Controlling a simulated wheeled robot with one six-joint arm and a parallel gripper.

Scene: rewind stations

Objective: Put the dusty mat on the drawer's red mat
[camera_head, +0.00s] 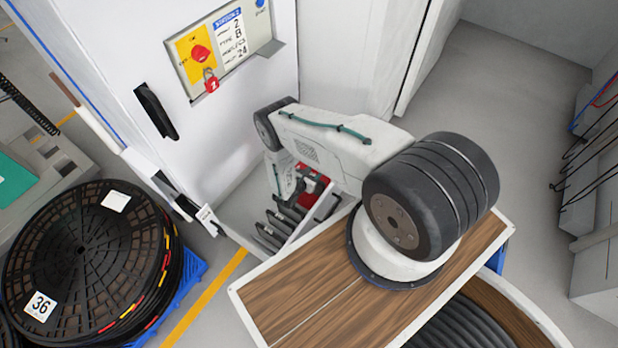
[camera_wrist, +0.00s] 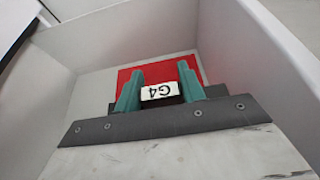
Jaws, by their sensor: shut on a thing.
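My gripper (camera_wrist: 160,93) has its teal fingers shut on a dark thing with a white label (camera_wrist: 159,92) reading "G4", upside down in the wrist view. I cannot make out a dusty surface on it. The red mat (camera_wrist: 188,66) lies just beyond and below the fingers, inside the pale-walled drawer (camera_wrist: 255,45). Whether the held thing touches the red mat I cannot tell. In the head view the red mat (camera_head: 318,184) shows in part beneath my arm, which hides most of my gripper.
A white cabinet (camera_head: 215,120) with a red padlock (camera_head: 211,84) stands behind. A black reel (camera_head: 85,260) marked "36" is at the left. Floor at the right (camera_head: 500,100) is clear.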

